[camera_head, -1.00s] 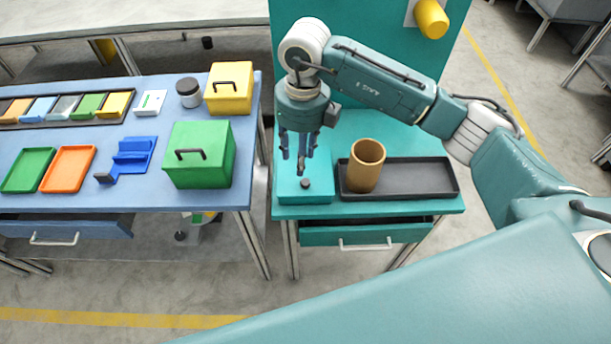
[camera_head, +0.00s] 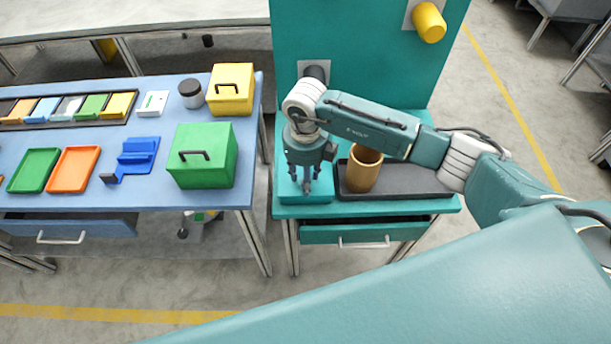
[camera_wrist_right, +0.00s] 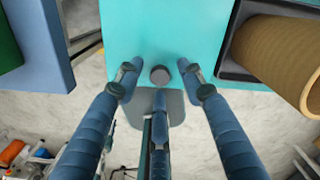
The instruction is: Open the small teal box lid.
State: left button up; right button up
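The small teal box (camera_head: 320,190) sits at the left of the teal table, with its lid down. Its dark round knob (camera_wrist_right: 159,75) shows in the right wrist view on the teal lid. My right gripper (camera_head: 306,188) points down over the box. In the right wrist view, the fingers of my right gripper (camera_wrist_right: 158,82) are spread around the knob, with gaps on both sides; whether any finger touches it I cannot tell. In the head view the fingers hide most of the knob. My left gripper is not in view.
A dark tray (camera_head: 410,183) with an upright brown cup (camera_head: 363,170) stands right beside the box. The teal table's drawer (camera_head: 340,232) is partly open. A blue table (camera_head: 110,195) to the left holds a green box (camera_head: 201,157), a yellow box (camera_head: 231,92) and trays.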

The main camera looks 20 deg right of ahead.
jog(key=shift+c, duration=0.5)
grip_shut()
jog(key=shift+r, duration=0.1)
